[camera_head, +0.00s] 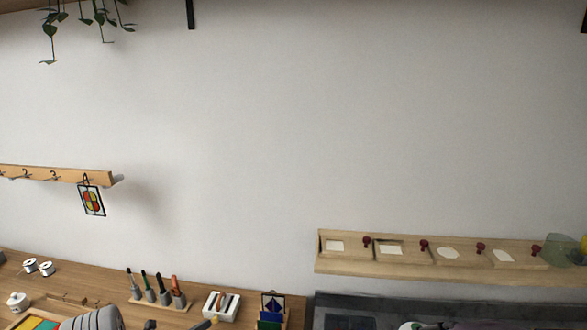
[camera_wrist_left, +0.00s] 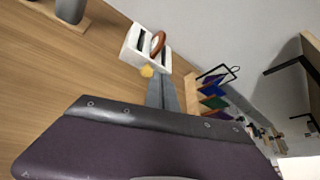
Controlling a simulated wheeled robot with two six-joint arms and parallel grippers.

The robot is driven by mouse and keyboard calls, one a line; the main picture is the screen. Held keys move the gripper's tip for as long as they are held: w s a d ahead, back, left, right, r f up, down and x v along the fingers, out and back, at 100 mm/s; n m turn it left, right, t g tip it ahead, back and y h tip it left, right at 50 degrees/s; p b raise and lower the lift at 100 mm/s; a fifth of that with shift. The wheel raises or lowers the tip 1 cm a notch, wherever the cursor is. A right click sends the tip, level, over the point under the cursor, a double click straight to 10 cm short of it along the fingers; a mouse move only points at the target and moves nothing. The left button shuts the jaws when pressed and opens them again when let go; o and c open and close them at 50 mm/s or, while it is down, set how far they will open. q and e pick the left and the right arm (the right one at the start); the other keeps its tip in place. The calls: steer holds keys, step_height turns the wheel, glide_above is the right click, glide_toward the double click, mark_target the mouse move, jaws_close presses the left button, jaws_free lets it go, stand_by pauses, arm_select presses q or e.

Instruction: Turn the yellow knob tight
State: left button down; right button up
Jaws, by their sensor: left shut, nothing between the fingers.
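What the knob is mounted on is not clear, as the dark purple body across the view hides much of the area. My left gripper is shut with nothing between its fingers. My right gripper is not clearly seen.
A wooden shelf (camera_head: 450,271) with several dark red knobs is on the wall at right.

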mark_target(216, 319)
arm_select(q)
steer(key=shift+n, duration=0.5)
steer(key=s+a+f, duration=0.2)
steer(key=shift+s+a+f, duration=0.15)
steer(key=shift+a+f, duration=0.05)
steer(key=shift+f, duration=0.2)
steer(key=shift+s+a, duration=0.1)
steer(key=shift+a, duration=0.2)
steer(key=shift+w+d+y, duration=0.2)
steer(key=shift+w+y, duration=0.05)
steer(key=shift+y, duration=0.05)
steer(key=w+b, duration=0.1)
steer(key=w, duration=0.1)
steer(key=w+b, duration=0.2)
steer(key=w, duration=0.1)
steer(key=shift+w+d+f, duration=0.15)
steer(key=shift+w+d, duration=0.15)
steer(key=shift+d, duration=0.05)
steer(key=shift+w+d, duration=0.1)
steer(key=shift+w, duration=0.4)
steer(key=shift+r, duration=0.25)
arm_select(e)
steer(key=f, duration=0.3)
steer(key=shift+s+a+f, duration=0.15)
steer(key=shift+s+a, duration=0.05)
steer(key=shift+a, duration=0.05)
